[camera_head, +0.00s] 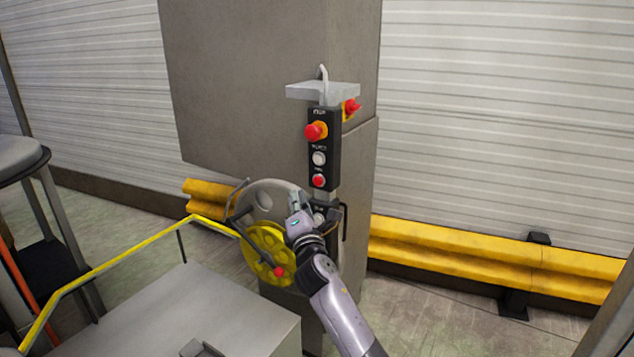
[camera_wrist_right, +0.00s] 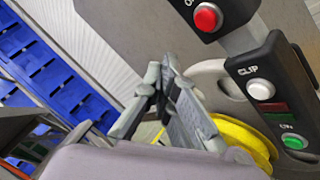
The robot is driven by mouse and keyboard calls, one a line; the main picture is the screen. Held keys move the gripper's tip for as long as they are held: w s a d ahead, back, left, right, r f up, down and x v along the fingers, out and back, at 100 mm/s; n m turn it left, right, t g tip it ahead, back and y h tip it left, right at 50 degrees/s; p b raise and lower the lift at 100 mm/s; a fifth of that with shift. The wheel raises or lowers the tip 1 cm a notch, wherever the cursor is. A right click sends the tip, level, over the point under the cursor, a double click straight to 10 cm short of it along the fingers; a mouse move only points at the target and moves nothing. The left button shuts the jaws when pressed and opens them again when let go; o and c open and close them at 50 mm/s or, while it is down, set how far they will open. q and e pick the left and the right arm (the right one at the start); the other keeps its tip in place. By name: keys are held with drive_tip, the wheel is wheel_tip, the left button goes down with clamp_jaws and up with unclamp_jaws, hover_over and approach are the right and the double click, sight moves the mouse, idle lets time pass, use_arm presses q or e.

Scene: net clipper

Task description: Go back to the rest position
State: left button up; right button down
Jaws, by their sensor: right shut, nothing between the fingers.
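My right gripper (camera_head: 295,206) is in front of the machine's column, close to the lower part of a black control panel (camera_head: 323,150). In the right wrist view its fingers (camera_wrist_right: 170,80) are closed together with nothing between them. That view shows a red button (camera_wrist_right: 207,17), a white button marked CLIP (camera_wrist_right: 261,89) and a green button (camera_wrist_right: 294,141) to the right of the fingers. No contact between fingers and buttons shows. In the head view my gripper and wrist partly hide the panel's lower end. My left gripper is not in view.
A yellow wheel (camera_head: 262,250) sits beside and behind my right wrist. A red emergency button (camera_head: 315,131) juts from the panel's upper part. A grey box (camera_head: 190,310) and a yellow rail (camera_head: 120,260) stand at lower left. A yellow barrier (camera_head: 480,255) runs along the wall.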

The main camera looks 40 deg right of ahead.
idle(0.7)
drive_tip(key=s+a+f+m+g+y, duration=0.2)
drive_tip(key=s+a+f+g, duration=0.15)
drive_tip(key=f, duration=1.25)
drive_tip(key=s+a+f+m+g+y, duration=0.25)
drive_tip(key=s+f, duration=0.25)
drive_tip(key=f, duration=1)
drive_tip(key=s+a+f+m+g+y, duration=0.1)
drive_tip(key=s+a+f+m+g, duration=0.3)
drive_tip(key=f, duration=1.2)
drive_tip(key=s+a+f+m+g+y, duration=0.2)
drive_tip(key=s+a+f+m+g, duration=0.1)
drive_tip(key=s+f, duration=1.5)
drive_tip(key=s+a+f+m+g, duration=0.1)
drive_tip(key=s+f+m, duration=0.1)
drive_tip(key=s, duration=0.8)
drive_tip(key=s+a+f+m+g, duration=0.2)
drive_tip(key=s, duration=0.8)
drive_tip(key=s+a+f+m+g, duration=0.1)
drive_tip(key=s+f+m+g, duration=0.1)
drive_tip(key=s, duration=0.8)
drive_tip(key=shift+a+f, duration=0.15)
drive_tip(key=shift+f, duration=0.45)
drive_tip(key=shift+y, duration=0.25)
